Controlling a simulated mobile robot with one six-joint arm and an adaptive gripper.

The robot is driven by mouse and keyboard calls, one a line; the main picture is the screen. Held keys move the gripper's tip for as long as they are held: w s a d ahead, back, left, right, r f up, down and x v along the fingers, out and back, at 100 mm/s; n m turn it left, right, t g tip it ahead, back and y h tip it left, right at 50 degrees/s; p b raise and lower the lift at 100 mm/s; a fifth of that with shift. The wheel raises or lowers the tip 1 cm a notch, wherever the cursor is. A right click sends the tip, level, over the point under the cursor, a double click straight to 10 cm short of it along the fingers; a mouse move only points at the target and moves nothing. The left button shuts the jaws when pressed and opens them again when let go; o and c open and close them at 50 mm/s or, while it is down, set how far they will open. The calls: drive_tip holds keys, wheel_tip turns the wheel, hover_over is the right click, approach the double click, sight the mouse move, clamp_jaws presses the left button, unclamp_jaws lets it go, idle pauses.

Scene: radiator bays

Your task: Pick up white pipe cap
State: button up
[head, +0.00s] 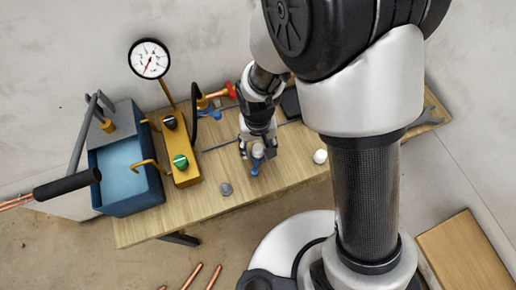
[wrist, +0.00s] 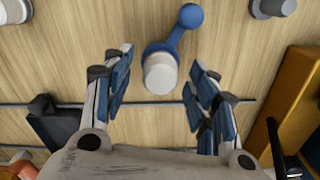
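A white rounded cap-like piece (head: 320,156) stands on the bench right of my gripper; it appears to be the one at the upper left in the wrist view (wrist: 14,11). My gripper (head: 257,154) is open above the bench. In the wrist view its fingers (wrist: 158,85) stand on either side of a white cylindrical piece (wrist: 160,74) with a blue collar and a blue round-ended arm (wrist: 187,17). Gaps show between this piece and both fingers. I cannot tell which white piece is the pipe cap.
A grey cap (head: 226,189) stands near the bench's front edge. A yellow block with knobs (head: 183,168), a blue tank (head: 125,180) with a lever, and a gauge (head: 149,59) are on the left. A thin dark rod (wrist: 60,104) lies behind the blue-collared piece. A wrench (head: 430,115) lies far right.

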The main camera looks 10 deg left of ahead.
drive_tip(key=c, duration=0.9)
